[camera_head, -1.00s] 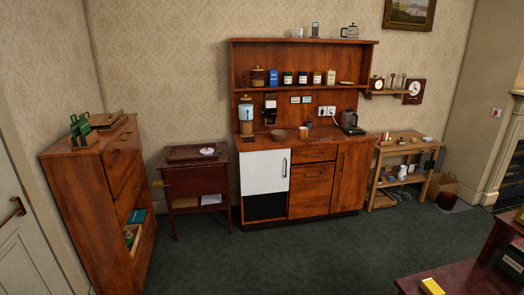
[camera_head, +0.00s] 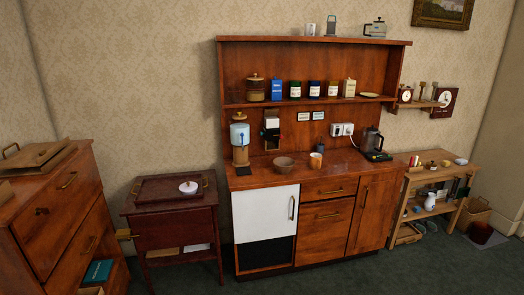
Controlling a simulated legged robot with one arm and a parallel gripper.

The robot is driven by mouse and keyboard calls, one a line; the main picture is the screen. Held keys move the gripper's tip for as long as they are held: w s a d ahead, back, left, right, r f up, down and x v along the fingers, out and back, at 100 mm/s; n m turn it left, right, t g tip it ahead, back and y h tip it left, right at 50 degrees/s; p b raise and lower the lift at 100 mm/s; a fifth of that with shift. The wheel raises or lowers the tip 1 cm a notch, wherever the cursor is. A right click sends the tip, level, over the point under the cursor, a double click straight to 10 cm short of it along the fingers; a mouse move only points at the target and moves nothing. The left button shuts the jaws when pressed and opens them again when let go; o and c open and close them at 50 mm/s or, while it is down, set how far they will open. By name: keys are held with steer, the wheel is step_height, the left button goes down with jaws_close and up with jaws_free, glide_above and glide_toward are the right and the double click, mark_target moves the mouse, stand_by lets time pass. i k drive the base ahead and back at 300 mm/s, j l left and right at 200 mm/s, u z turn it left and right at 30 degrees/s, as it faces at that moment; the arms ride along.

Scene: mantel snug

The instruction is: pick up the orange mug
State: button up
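A small orange mug (camera_head: 316,160) stands on the wooden counter (camera_head: 345,164) of the tall hutch. It is right of a brown bowl (camera_head: 284,164) and left of a dark kettle (camera_head: 371,141). The mug is small in the picture, and I cannot make out where its handle points. My gripper is not in view.
The counter also holds a dispenser with a blue top (camera_head: 240,138). A shelf above holds jars and tins. A dark side table (camera_head: 170,220) stands left, with a wooden chest (camera_head: 50,215) beyond it. A low bench (camera_head: 440,181) stands right. Green carpet shows in front.

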mark_target(317, 162)
steer(key=i+z, duration=0.1)
steer(key=i, duration=0.8)
steer(key=i+j+z, duration=0.1)
steer(key=i, duration=0.75)
steer(key=i+j+z, duration=0.2)
steer(key=i+z, duration=0.25)
steer(key=i+j+z, duration=0.9)
steer(key=i+j, duration=0.05)
steer(key=j, duration=0.05)
